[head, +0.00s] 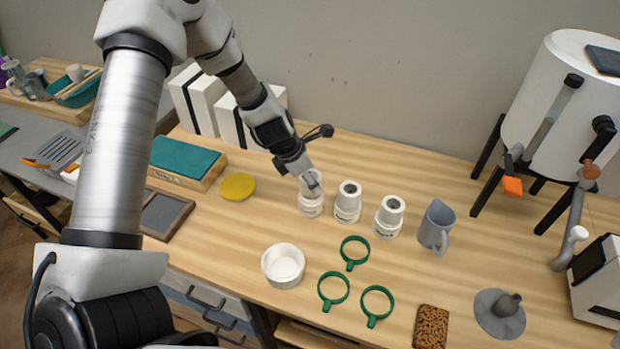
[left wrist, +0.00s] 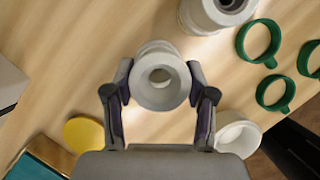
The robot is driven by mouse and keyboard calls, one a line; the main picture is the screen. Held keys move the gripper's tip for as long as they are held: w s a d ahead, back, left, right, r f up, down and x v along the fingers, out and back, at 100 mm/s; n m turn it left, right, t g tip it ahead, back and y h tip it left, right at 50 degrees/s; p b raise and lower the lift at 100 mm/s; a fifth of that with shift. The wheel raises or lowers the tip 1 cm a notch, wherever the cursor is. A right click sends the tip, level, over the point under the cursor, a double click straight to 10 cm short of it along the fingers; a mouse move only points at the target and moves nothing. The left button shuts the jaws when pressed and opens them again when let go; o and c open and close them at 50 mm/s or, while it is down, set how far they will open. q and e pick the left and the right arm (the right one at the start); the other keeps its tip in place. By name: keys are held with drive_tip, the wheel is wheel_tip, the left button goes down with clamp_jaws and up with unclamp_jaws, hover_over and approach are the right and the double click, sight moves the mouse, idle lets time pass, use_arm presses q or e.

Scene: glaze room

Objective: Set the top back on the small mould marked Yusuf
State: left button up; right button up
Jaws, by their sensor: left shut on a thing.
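Three small white plaster moulds stand in a row: a left one (head: 311,208), a middle one (head: 347,203) and a right one (head: 389,217). Each has dark marking on its side, too small to read, so I cannot tell which says Yusuf. My left gripper (head: 312,181) is over the left mould, shut on a pale round mould top with a hole (left wrist: 161,86). The top is between the fingers in the left wrist view, with the mould partly hidden behind it. I cannot tell whether top and mould touch. My right gripper is not in view.
Green rings (head: 333,289) and a white bowl (head: 283,266) lie in front of the moulds. A grey jug (head: 436,226) stands to the right, a yellow disc (head: 237,187) to the left. White boxes (head: 205,104) stand behind my left arm.

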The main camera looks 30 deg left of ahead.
use_arm(q)
drive_tip(key=shift+w+f, duration=0.15)
drive_tip(key=shift+w, duration=0.05)
drive_tip(key=shift+s+f+b, duration=0.2)
drive_tip(key=shift+f+b, duration=0.05)
drive_tip(key=shift+b, duration=0.05)
drive_tip(key=shift+w, duration=0.1)
drive_tip(key=shift+f, duration=0.1)
idle(0.3)
drive_tip(key=shift+f+b, duration=0.3)
drive_tip(key=shift+f, duration=0.15)
idle(0.8)
drive_tip(key=o, duration=1.7)
drive_tip(key=shift+c, duration=0.2)
